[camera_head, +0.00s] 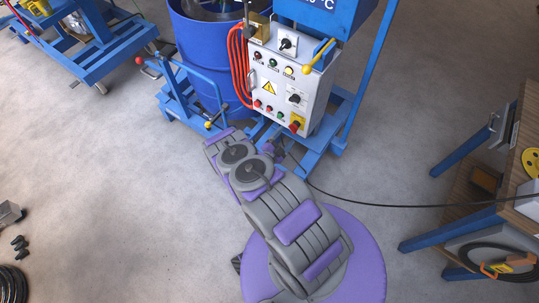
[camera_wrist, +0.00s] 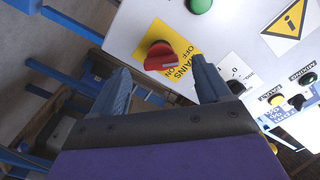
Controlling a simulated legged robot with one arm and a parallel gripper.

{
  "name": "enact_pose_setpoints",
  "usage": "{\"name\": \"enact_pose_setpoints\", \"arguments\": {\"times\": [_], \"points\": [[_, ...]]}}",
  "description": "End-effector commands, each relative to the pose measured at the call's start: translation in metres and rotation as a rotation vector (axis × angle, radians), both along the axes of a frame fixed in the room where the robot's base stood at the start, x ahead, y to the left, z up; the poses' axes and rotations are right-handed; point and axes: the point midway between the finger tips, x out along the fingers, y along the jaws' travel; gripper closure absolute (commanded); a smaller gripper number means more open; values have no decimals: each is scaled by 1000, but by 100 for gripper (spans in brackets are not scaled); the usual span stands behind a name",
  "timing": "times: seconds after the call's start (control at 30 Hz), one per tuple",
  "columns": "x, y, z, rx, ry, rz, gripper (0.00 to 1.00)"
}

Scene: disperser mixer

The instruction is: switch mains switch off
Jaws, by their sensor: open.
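The mains switch (camera_wrist: 160,56) is a red rotary knob on a yellow plate marked MAINS, OFF and ON, in the wrist view. In the head view it sits at the lower right of the white control panel (camera_head: 262,75). Its handle lies roughly level in the wrist view; I cannot tell which mark it points to. My gripper (camera_wrist: 160,68) is open, its two blue-grey fingers on either side of the knob in the picture, with no clear contact. In the head view my gripper (camera_head: 279,152) is small and partly hidden by my arm, just below the panel.
A green button (camera_wrist: 199,5) and a warning label (camera_wrist: 289,20) are near the switch. Orange cables (camera_head: 237,65) loop left of the panel, beside the blue drum (camera_head: 205,60). A workbench (camera_head: 505,140) stands right. A black cable (camera_head: 390,205) crosses the open floor.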

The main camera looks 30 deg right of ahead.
Motion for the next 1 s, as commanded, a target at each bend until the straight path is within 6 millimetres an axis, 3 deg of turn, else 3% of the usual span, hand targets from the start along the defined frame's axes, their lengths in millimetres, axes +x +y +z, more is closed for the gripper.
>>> {"name": "enact_pose_setpoints", "arguments": {"times": [0.3, 0.5, 0.7, 1.0], "points": [[-27, 68, -1, 0, 4, 6, 23], [-42, 103, -2, 1, 4, 5, 23], [-49, 122, -2, 2, 4, 3, 23], [-52, 126, -2, 2, 4, 1, 23]]}}
